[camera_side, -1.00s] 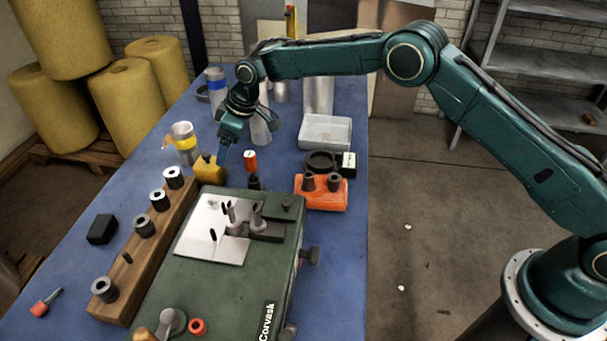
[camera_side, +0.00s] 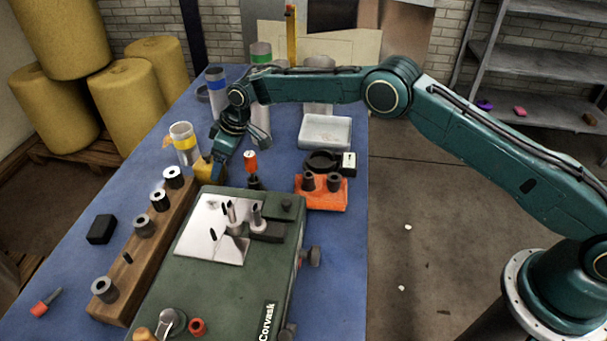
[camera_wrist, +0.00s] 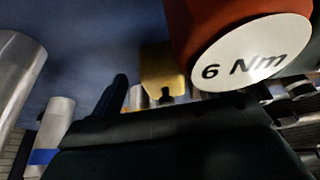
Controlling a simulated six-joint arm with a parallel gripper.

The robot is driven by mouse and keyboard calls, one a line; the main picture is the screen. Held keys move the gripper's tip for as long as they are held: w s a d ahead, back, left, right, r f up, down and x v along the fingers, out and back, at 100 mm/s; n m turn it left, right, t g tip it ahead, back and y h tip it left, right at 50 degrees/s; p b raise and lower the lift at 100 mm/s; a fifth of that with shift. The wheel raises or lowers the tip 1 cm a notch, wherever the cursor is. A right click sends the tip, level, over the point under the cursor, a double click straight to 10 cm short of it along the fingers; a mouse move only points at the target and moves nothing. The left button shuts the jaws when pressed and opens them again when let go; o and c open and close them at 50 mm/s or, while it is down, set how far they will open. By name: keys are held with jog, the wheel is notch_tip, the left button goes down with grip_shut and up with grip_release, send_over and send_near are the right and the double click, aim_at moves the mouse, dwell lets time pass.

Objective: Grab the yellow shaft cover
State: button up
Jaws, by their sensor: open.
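The yellow shaft cover (camera_side: 203,168) sits on the blue table just behind the far end of the wooden block. It is partly covered by my gripper in the side view. In the wrist view it is the yellow shape (camera_wrist: 163,70) at the middle, beyond my gripper. My gripper (camera_side: 219,168) is open and low, just right of the cover. I cannot tell whether it touches the cover. In the wrist view one dark finger shows and the other is hard to make out.
A red-topped tool (camera_side: 251,162) marked "6 Nm" stands close to the right of my gripper and looms large in the wrist view (camera_wrist: 245,50). The green machine (camera_side: 180,285) and wooden block (camera_side: 128,272) lie in front.

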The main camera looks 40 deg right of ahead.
jog(key=shift+w+a+f, duration=0.2)
jog(key=shift+f, duration=0.4)
jog(key=shift+c, duration=0.2)
jog(key=c, duration=1.1)
